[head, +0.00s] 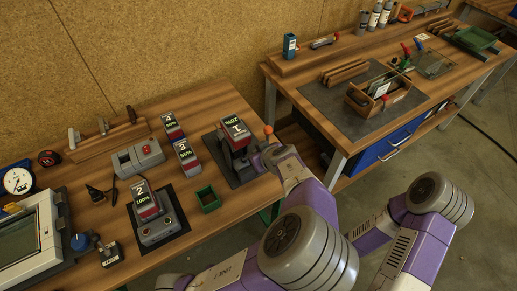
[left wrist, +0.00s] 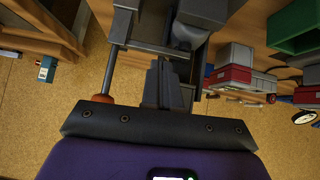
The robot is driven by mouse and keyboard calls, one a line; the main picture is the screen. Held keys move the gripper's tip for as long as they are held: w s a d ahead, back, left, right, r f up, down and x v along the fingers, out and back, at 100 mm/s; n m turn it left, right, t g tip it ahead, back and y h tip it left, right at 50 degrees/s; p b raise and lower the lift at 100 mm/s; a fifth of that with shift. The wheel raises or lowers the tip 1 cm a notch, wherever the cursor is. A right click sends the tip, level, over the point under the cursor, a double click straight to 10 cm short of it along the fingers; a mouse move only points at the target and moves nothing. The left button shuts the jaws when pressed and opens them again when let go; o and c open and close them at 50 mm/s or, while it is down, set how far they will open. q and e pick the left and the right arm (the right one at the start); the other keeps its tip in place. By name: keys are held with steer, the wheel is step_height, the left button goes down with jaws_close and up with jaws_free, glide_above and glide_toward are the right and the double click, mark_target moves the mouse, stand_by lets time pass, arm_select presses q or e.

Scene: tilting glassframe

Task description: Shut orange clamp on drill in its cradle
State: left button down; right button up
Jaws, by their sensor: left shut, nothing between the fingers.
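The drill (head: 235,130) stands in its dark cradle (head: 243,176) near the right end of the near bench, its battery labelled "1" and "20%" on top. The clamp's orange knob (head: 268,129) is right of the drill; in the left wrist view the orange knob (left wrist: 103,98) caps a steel rod. My left gripper (left wrist: 165,75) is shut and empty, with its fingers beside the rod and close to dark cradle parts. I cannot tell whether it touches them. In the head view my arm hides the fingers and part of the clamp. My right gripper is not in view.
A second drill station (head: 158,230) labelled "2", batteries (head: 187,156) labelled "3" and "4", a grey charger (head: 138,158) and a small green bin (head: 208,199) stand left of the cradle. Another bench (head: 430,85) with a wooden tool crate is at the right, across a gap.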

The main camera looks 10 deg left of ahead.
arm_select(q)
steer(key=v, duration=0.5)
steer(key=shift+s+p, duration=0.1)
steer(key=shift+p, duration=0.25)
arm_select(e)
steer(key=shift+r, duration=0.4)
